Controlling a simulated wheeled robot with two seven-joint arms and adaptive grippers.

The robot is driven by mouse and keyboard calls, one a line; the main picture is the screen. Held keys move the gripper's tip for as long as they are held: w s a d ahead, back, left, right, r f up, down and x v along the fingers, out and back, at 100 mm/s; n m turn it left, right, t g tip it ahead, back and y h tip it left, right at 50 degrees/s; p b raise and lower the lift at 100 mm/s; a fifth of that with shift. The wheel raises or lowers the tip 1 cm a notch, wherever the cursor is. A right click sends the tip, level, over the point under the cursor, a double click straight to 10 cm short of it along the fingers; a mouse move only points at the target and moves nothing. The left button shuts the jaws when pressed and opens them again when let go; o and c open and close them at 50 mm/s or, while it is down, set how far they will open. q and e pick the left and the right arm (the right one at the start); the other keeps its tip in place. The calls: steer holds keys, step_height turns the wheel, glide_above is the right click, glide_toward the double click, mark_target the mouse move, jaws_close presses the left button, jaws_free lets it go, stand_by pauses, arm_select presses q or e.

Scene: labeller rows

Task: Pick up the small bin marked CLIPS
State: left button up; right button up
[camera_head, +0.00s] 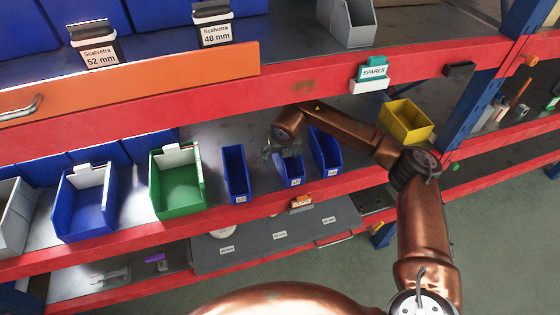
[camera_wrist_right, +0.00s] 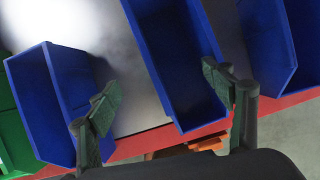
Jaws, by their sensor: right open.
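No bin shows a readable CLIPS mark. Three narrow blue bins stand in a row on the middle shelf: a left one (camera_head: 235,174), a middle one (camera_head: 291,172) and a right one (camera_head: 325,153). Small pale labels on their fronts are too small to read. My right gripper (camera_head: 284,150) is over the middle bin and partly hides it. In the right wrist view the open right gripper (camera_wrist_right: 160,92) has its fingers apart, toward either side of the middle blue bin (camera_wrist_right: 175,55), which looks empty. I cannot tell whether they touch it. My left gripper is out of view.
A green bin (camera_head: 178,187) and a larger blue bin (camera_head: 84,205) stand left; a yellow bin (camera_head: 406,122) stands right. The upper red beam (camera_head: 200,107) bears a SPARES tag (camera_head: 373,73). Gaps between narrow bins are small.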

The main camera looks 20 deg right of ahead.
mark_target(291, 170)
steer(key=shift+w+d+f, duration=0.1)
steer(key=shift+d+f, duration=0.1)
steer(key=shift+f, duration=0.65)
steer(key=p+x, duration=0.2)
steer(key=x, duration=0.2)
steer(key=shift+d+f, duration=0.2)
steer(key=shift+f, duration=0.2)
steer(key=shift+c, duration=0.6)
jaws_close()
steer(key=shift+r, duration=0.1)
